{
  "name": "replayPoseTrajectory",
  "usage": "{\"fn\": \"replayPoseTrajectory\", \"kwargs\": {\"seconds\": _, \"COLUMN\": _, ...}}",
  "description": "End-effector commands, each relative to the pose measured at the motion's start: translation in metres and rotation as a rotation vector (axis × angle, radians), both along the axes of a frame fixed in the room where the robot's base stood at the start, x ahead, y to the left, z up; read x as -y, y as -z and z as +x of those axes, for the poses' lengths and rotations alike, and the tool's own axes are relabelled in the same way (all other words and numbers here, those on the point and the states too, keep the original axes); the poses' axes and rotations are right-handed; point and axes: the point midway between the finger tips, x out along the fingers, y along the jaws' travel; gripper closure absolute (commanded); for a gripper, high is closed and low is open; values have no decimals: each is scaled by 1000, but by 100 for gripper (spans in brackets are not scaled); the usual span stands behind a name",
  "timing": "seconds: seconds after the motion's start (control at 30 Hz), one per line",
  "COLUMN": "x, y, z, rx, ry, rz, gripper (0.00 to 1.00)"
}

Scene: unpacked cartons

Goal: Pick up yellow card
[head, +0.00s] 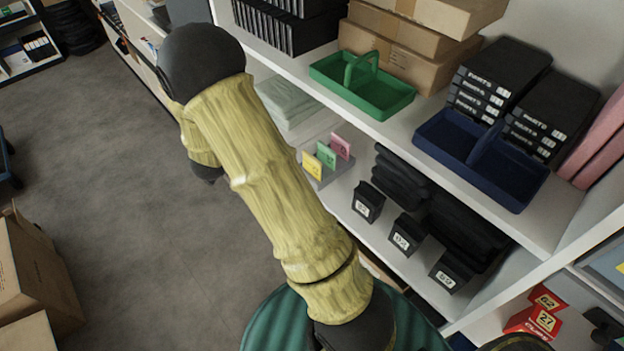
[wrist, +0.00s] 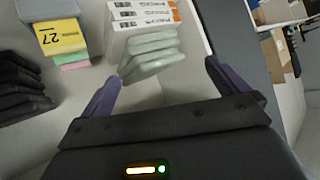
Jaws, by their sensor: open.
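The yellow card (head: 312,167) stands upright in a small grey holder (head: 313,183) on the lower shelf in the head view. A green card (head: 326,154) and a pink card (head: 341,146) stand behind it in a row. In the wrist view the yellow card (wrist: 62,37) shows the number 27 and lies left of my gripper, apart from it. My gripper (wrist: 163,70) is open, with its two purple fingers spread and nothing held between them. In the head view my arm hides the gripper.
Pale green folded items (wrist: 148,55) lie ahead of the fingers, beside white boxes (wrist: 140,18). Black folded cloths (wrist: 18,88) lie at the left. The upper shelf holds a green tray (head: 385,101) and a blue tray (head: 500,175). Small black boxes (head: 368,203) stand right of the cards.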

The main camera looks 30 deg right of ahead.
Motion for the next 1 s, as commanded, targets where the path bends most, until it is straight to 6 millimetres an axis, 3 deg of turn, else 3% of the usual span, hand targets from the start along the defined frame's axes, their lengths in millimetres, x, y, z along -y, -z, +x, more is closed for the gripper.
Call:
{"fn": "replayPoseTrajectory", "kwargs": {"seconds": 0.03, "x": 8, "y": 38, "z": 1, "rx": 19, "ry": 74, "rz": -50, "gripper": 0}}
{"fn": "replayPoseTrajectory", "kwargs": {"seconds": 0.2, "x": 37, "y": 103, "z": -17, "rx": 80, "ry": 354, "rz": -268, "gripper": 0}}
{"fn": "replayPoseTrajectory", "kwargs": {"seconds": 0.3, "x": 45, "y": 134, "z": -39, "rx": 91, "ry": 498, "rz": -408, "gripper": 0}}
{"fn": "replayPoseTrajectory", "kwargs": {"seconds": 0.4, "x": 47, "y": 151, "z": -59, "rx": 90, "ry": 602, "rz": -519, "gripper": 0}}
{"fn": "replayPoseTrajectory", "kwargs": {"seconds": 0.57, "x": 46, "y": 156, "z": -73, "rx": 86, "ry": 670, "rz": -598, "gripper": 0}}
{"fn": "replayPoseTrajectory", "kwargs": {"seconds": 0.87, "x": 47, "y": 154, "z": -73, "rx": 87, "ry": 672, "rz": -598, "gripper": 0}}
{"fn": "replayPoseTrajectory", "kwargs": {"seconds": 1.0, "x": 59, "y": 153, "z": -72, "rx": 86, "ry": 673, "rz": -598, "gripper": 0}}
